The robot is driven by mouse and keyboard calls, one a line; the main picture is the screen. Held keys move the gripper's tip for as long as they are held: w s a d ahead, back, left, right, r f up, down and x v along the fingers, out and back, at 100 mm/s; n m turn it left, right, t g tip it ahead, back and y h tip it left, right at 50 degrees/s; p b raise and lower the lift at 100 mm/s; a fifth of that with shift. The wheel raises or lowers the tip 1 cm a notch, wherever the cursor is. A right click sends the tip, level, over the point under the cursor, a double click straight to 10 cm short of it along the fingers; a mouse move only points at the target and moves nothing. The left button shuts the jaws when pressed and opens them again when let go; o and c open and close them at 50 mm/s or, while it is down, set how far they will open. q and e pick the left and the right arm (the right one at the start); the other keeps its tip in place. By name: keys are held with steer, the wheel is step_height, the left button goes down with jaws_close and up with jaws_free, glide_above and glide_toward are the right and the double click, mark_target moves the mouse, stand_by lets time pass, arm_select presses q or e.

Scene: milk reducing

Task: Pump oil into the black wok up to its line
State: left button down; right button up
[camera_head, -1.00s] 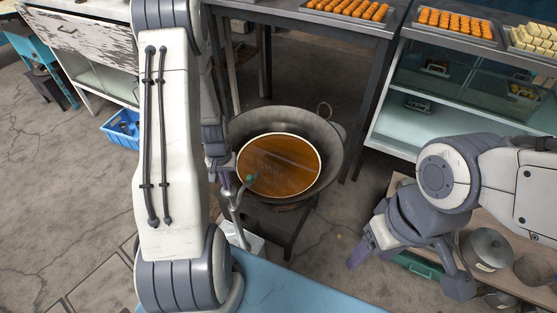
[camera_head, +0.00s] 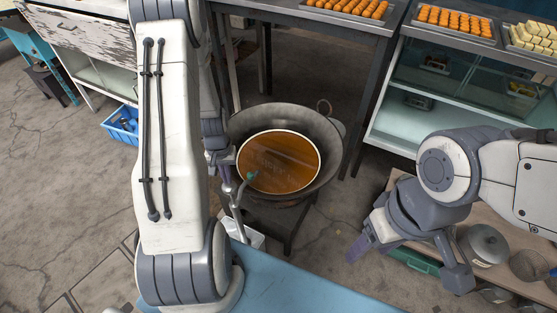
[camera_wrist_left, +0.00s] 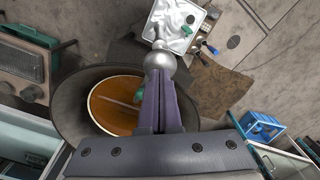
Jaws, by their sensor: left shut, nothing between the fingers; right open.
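The black wok (camera_head: 333,135) holds brown oil (camera_head: 280,160), edged by a pale ring line. The oil appears to reach the ring; its exact level is unclear. A silver pump spout (camera_head: 238,200) with a green tip (camera_head: 252,175) reaches over the wok from a white tin (camera_head: 255,238). My left gripper (camera_head: 229,184) is shut and empty. In the left wrist view its closed fingers (camera_wrist_left: 160,78) are over the silver ball-shaped pump top (camera_wrist_left: 158,60); I cannot tell whether they touch. The fingers partly hide the spout. My right gripper (camera_head: 408,268) is open and empty, right of the wok.
A steel table (camera_head: 355,22) with trays of orange food stands behind the wok. A shelf cabinet (camera_head: 400,125) stands at the right. Lidded pots (camera_head: 485,245) sit near my right arm. A blue crate (camera_head: 122,125) is on the floor at left. A blue surface (camera_head: 290,285) lies in front.

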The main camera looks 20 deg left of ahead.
arm_select(q)
steer(key=shift+f+b, duration=3.2)
steer(key=shift+f, duration=1.2)
step_height(320, 180, up, 9)
steer(key=p, duration=0.7)
steer(key=shift+p, duration=0.35)
steer(key=shift+f+b, duration=3.5)
steer(key=shift+f, duration=1.05)
steer(key=shift+r, duration=0.2)
step_height(320, 180, up, 9)
steer(key=p, duration=0.7)
steer(key=shift+f+p, duration=0.1)
steer(key=shift+p, duration=0.25)
steer(key=shift+f, duration=0.1)
